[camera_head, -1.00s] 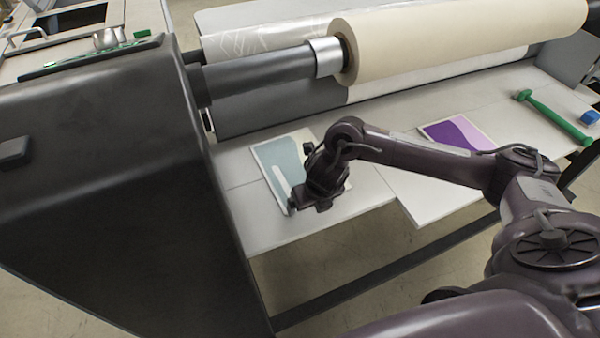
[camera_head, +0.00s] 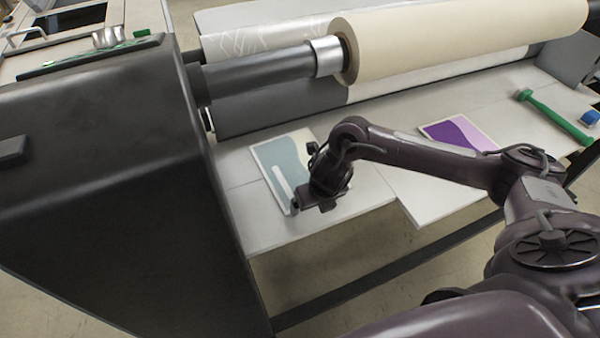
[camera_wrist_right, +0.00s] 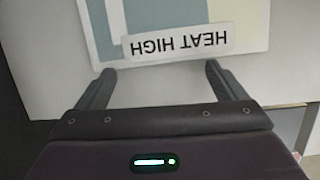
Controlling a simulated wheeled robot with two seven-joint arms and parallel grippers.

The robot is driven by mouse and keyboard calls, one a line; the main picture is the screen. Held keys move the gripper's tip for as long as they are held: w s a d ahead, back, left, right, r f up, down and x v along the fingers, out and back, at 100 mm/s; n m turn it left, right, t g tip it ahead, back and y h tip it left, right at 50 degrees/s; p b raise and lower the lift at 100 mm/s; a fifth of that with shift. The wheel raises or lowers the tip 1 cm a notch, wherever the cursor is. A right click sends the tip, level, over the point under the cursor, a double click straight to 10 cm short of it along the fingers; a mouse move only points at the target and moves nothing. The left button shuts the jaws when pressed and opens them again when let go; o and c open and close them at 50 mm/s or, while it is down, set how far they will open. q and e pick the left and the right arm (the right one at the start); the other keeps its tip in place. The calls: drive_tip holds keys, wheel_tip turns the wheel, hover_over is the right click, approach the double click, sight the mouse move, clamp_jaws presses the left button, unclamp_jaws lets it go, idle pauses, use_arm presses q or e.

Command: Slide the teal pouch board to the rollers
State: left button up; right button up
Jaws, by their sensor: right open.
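The teal pouch board (camera_head: 283,160) lies flat on the light feed table in front of the rollers, towards the table's left end. In the right wrist view the board (camera_wrist_right: 247,22) fills the top, with a white label (camera_wrist_right: 180,43) reading "HEAT HIGH" upside down. My right gripper (camera_wrist_right: 160,75) is open, its two fingers apart at the board's near edge with nothing between them. In the head view my right gripper (camera_head: 310,205) is over the board's front right part and hides some of it. The dark roller (camera_head: 270,103) lies behind the board. My left gripper is not in view.
A purple board (camera_head: 455,132) lies further right on the feed table (camera_head: 420,208). A green-handled tool (camera_head: 555,118) and a blue block (camera_head: 590,117) lie at the far right. The dark machine housing (camera_head: 110,170) stands close on the left. A cream roll (camera_head: 450,40) spans above.

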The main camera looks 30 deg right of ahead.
sight(305, 180)
drive_tip(key=shift+w+d+b, duration=0.2)
drive_tip(key=shift+w+b, duration=0.3)
drive_tip(key=shift+w, duration=1)
drive_tip(key=shift+s, duration=0.25)
idle(0.5)
drive_tip(key=shift+d, duration=0.3)
drive_tip(key=shift+w+d+b, duration=0.15)
drive_tip(key=shift+w+b, duration=1.1)
drive_tip(key=shift+w, duration=1.5)
idle(0.4)
drive_tip(key=shift+s, duration=0.25)
drive_tip(key=shift+d, duration=0.3)
drive_tip(key=shift+w, duration=0.45)
drive_tip(key=shift+s, duration=0.6)
idle(0.7)
